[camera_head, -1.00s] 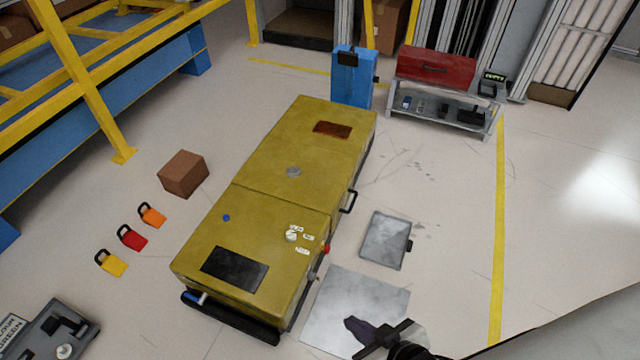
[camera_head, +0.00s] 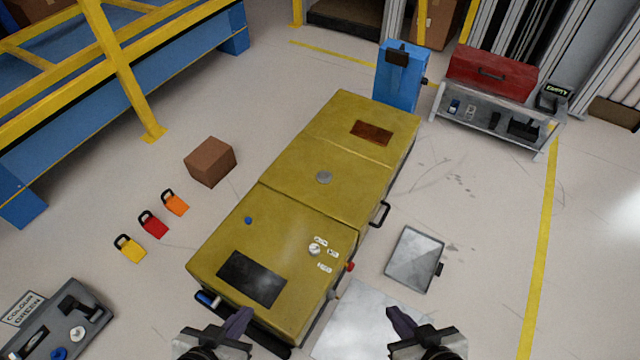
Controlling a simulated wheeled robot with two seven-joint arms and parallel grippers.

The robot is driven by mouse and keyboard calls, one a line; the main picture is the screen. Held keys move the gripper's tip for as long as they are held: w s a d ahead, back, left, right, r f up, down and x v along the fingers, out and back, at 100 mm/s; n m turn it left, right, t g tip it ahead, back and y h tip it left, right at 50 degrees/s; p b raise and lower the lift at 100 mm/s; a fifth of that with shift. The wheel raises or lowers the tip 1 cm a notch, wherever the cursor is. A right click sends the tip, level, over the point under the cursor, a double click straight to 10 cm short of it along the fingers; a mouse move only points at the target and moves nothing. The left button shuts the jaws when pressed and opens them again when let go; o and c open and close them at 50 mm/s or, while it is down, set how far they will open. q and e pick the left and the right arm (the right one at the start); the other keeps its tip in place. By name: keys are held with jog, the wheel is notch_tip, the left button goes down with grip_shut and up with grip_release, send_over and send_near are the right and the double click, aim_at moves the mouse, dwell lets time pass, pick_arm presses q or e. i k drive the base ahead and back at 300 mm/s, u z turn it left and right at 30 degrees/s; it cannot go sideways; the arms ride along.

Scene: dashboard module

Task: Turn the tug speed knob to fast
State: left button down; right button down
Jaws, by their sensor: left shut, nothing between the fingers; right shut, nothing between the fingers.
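The tug is a long, low yellow vehicle (camera_head: 290,225) in the middle of the head view, running from lower left to upper right. A pale round knob (camera_head: 314,249) sits on its near top panel, with several small white labels (camera_head: 325,267) around its right side. The lettering and the knob's pointing direction are too small to read. My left gripper (camera_head: 245,316) is shut and empty in front of the tug's near end. My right gripper (camera_head: 392,312) is shut and empty over the floor plate at lower right. Both are apart from the knob.
A red button (camera_head: 350,266) is on the tug's right edge, with a black handle (camera_head: 380,214) further back. A grey panel (camera_head: 414,259) lies on the floor to the right. Several coloured padlocks (camera_head: 153,224) and a brown box (camera_head: 210,161) lie left. A grey case (camera_head: 95,322) is lower left.

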aim_at(314, 249)
jog(key=k, duration=0.5)
jog(key=z, duration=1.15)
jog(key=i, duration=1.7)
jog(key=u, duration=3.05)
